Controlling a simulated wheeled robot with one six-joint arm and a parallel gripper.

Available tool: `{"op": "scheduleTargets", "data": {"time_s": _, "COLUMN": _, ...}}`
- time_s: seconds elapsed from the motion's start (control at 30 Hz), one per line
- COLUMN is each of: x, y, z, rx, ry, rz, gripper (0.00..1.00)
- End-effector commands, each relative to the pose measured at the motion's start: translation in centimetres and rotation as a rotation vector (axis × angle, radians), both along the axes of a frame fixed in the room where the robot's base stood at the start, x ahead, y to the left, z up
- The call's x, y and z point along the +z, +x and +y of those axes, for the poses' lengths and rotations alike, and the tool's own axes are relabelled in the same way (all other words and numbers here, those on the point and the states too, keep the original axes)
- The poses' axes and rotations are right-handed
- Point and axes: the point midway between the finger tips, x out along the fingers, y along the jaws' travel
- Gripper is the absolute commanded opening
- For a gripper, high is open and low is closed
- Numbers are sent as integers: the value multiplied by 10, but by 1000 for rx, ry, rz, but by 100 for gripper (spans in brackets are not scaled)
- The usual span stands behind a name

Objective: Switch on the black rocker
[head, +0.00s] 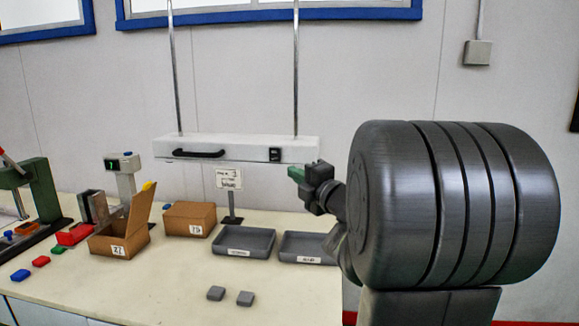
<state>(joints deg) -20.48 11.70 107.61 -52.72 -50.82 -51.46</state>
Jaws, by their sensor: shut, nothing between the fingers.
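The black rocker (275,155) is a small black switch on the front face of the white box (235,141), near its right end. The box hangs on two metal rods above the bench. I cannot make out which way the rocker is tilted. My gripper (296,174) is to the right of the rocker and a little lower in the picture, apart from it, with its green fingertips pointing left. It is shut and holds nothing.
A black handle (198,153) is on the box's left part. Below stand a sign (229,179), two grey trays (244,242) (308,248), an open carton (119,237) and a closed carton (189,219). Two grey blocks (216,293) (245,298) lie in front.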

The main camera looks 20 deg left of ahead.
Motion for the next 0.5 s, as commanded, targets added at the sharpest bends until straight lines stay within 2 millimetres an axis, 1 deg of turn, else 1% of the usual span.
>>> {"op": "scheduleTargets", "data": {"time_s": 0.4, "x": 10, "y": 44, "z": 75, "rx": 3, "ry": -2, "rz": 2, "gripper": 0}}
{"op": "scheduleTargets", "data": {"time_s": 0.43, "x": 10, "y": 47, "z": 80, "rx": 3, "ry": -2, "rz": 2, "gripper": 0}}
{"op": "scheduleTargets", "data": {"time_s": 0.5, "x": 12, "y": 59, "z": 79, "rx": -2, "ry": -2, "rz": 2, "gripper": 0}}
